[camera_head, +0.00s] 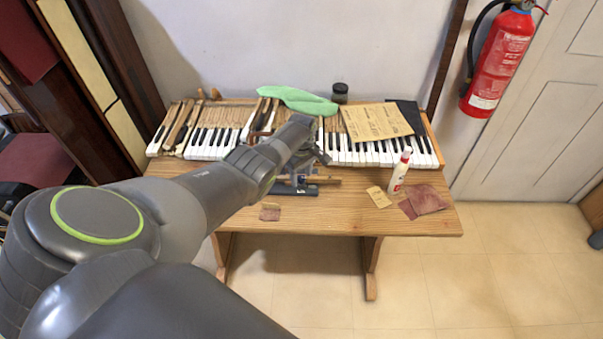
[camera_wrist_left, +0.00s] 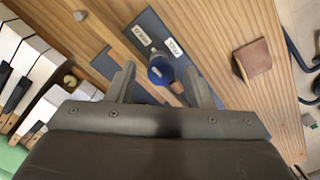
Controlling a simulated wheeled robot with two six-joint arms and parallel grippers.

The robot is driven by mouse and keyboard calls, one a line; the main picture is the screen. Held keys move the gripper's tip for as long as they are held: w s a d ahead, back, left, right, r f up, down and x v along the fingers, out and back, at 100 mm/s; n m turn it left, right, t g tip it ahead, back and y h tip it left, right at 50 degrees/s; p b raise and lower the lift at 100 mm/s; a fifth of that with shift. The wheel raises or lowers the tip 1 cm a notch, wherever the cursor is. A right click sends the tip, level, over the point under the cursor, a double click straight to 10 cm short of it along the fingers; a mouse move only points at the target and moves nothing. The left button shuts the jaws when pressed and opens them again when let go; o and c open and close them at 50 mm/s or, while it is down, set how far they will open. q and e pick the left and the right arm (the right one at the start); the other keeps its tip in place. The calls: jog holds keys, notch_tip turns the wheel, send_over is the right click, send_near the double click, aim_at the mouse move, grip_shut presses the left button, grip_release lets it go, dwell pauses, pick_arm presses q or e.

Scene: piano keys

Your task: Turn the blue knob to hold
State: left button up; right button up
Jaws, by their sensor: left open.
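The blue knob (camera_wrist_left: 160,70) sits on a dark blue plate (camera_wrist_left: 150,22) in the left wrist view. Two white labels, one (camera_wrist_left: 142,35) and another (camera_wrist_left: 174,47), lie beside the knob; their lettering is too small to read surely. My left gripper (camera_wrist_left: 161,78) is open, with one finger on each side of the knob in the picture; I cannot tell how far above it the tips are. In the head view, my left gripper (camera_head: 304,166) hangs over the plate (camera_head: 294,190), and the knob is hidden there. My right gripper is not in view.
The wooden table (camera_head: 340,220) bears piano keys (camera_head: 380,153) at the back, with a green cloth (camera_head: 297,100) and brown paper (camera_head: 376,122) on top. A white bottle (camera_head: 399,173), a yellow pad (camera_head: 379,197) and reddish sheets (camera_head: 427,200) lie at right. A small brown piece (camera_head: 270,212) lies in front.

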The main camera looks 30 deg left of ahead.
aim_at(301, 177)
pick_arm(q)
jog(key=shift+r, duration=0.35)
notch_tip(301, 177, up, 6)
jog(key=shift+r+p, duration=0.1)
jog(key=shift+p, duration=1.1)
notch_tip(301, 177, up, 10)
jog(key=shift+r+b, duration=0.25)
jog(key=shift+b, duration=0.15)
